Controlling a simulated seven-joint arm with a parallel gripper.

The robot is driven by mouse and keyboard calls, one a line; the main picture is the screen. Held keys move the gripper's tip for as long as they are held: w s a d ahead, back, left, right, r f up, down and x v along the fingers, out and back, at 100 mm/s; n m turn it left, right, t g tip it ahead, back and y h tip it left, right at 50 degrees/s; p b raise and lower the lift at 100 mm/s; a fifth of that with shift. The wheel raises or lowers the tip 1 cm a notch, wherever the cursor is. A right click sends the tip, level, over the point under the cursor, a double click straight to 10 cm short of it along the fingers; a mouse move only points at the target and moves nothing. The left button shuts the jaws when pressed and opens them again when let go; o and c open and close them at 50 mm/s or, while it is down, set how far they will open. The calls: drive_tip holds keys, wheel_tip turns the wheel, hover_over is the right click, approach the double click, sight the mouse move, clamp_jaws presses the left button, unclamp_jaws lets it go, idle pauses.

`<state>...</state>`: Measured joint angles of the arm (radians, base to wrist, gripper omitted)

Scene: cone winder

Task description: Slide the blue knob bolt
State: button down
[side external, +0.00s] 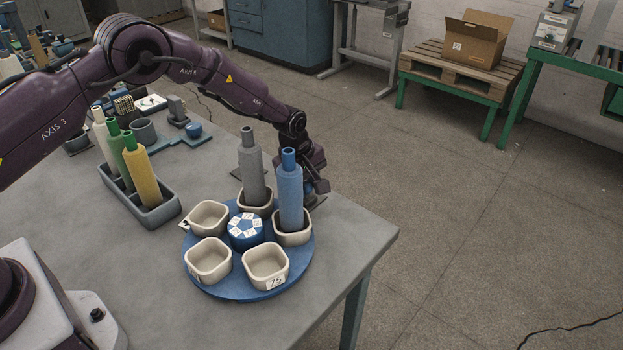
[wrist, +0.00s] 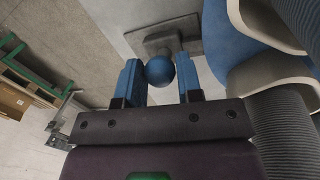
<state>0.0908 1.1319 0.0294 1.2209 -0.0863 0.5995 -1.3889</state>
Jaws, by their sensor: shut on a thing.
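The blue knob (wrist: 159,70) of the bolt shows in the wrist view as a round ball between the two blue fingers of my gripper (wrist: 159,82). My gripper is shut on it. Behind the knob is a dark grey bolt plate (wrist: 160,38) on the table. In the side view my gripper (side external: 318,188) is low at the table's far right edge, just behind the blue turntable. The knob is hidden there, and how far the bolt is slid cannot be told.
The blue turntable (side external: 225,288) carries several cream cups, a grey cone (side external: 251,165) and a blue cone (side external: 289,195) close beside my gripper. A grey rack (side external: 152,212) with yellow, green and cream cones stands left. The table's front right is clear.

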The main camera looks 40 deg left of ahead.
drive_tip(key=shift+s, duration=0.3)
drive_tip(key=c, duration=0.8)
unclamp_jaws()
drive_tip(key=shift+r, duration=0.25)
drive_tip(key=r, duration=0.4)
drive_tip(key=s+r, duration=0.1)
drive_tip(key=r, duration=0.3)
drive_tip(key=s+r, duration=0.1)
drive_tip(key=r, duration=0.3)
drive_tip(key=shift+s+a+r, duration=0.15)
drive_tip(key=shift+s+a, duration=0.05)
